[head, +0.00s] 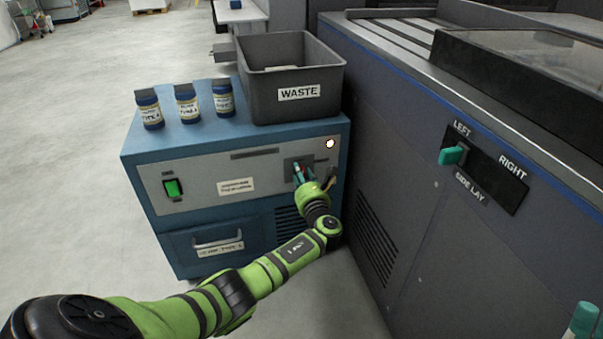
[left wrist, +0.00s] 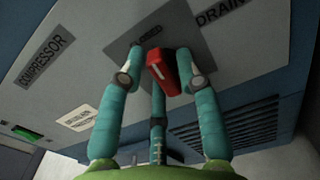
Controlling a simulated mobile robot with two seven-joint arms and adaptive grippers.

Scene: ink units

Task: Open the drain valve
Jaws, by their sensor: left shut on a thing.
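The drain valve has a red handle (left wrist: 165,72) on a grey plate (left wrist: 205,37), beside a DRAIN label (left wrist: 222,12) in the left wrist view. My left gripper (head: 301,171) is at this plate on the front of the blue cabinet; it also shows in the left wrist view (left wrist: 159,62). Its teal fingers are shut on the red handle, which hides part of the valve's base. A small label above the handle is partly covered. Teal fingertips of my right gripper (head: 583,319) show at the lower right corner; their opening cannot be judged.
The blue cabinet (head: 140,178) carries a grey WASTE bin (head: 255,95) and 3 bottles (head: 187,103). It has a green switch (head: 173,188) and a drawer (head: 215,245). A large dark machine (head: 400,190) with a SIDE LAY lever (head: 452,155) stands close on the right. Floor at left is clear.

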